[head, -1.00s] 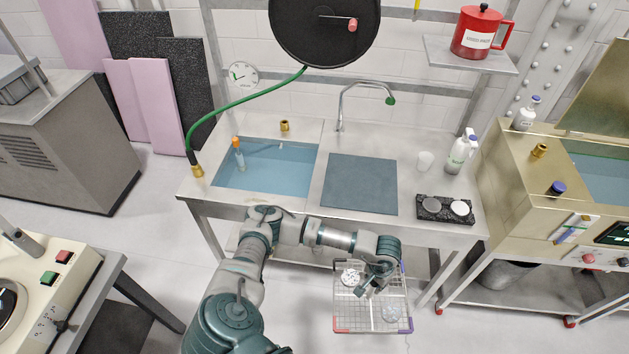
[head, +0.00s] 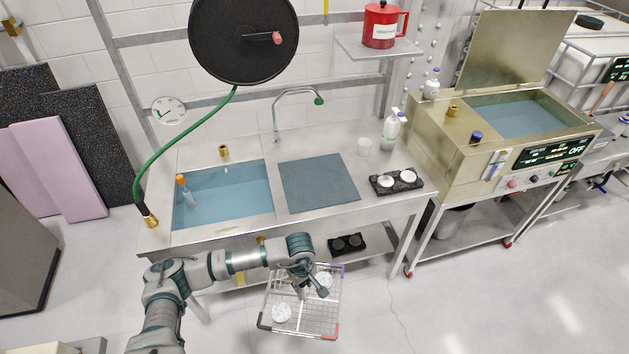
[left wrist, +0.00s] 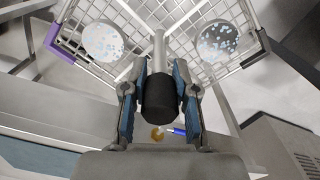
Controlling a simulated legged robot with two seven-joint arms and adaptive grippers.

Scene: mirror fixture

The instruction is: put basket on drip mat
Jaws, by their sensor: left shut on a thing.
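A wire basket (head: 312,318) hangs in front of the sink bench, below its top, with two speckled white discs (head: 281,313) in it. My left gripper (head: 302,288) is over the basket's middle. In the left wrist view the fingers (left wrist: 160,100) are closed around the black grip (left wrist: 159,92) of the basket's upright handle, and the basket mesh (left wrist: 185,55) shows behind. The dark blue-grey drip mat (head: 318,183) lies flat and bare on the bench, right of the sink basin, farther off and higher than the basket. My right gripper is out of view.
The bench's front edge (head: 300,222) lies between basket and mat. A tap (head: 296,93) arches behind the mat. A black holder with two white discs (head: 397,182), a cup (head: 364,146) and a bottle (head: 392,130) stand right of it. A water-filled basin (head: 222,196) is left.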

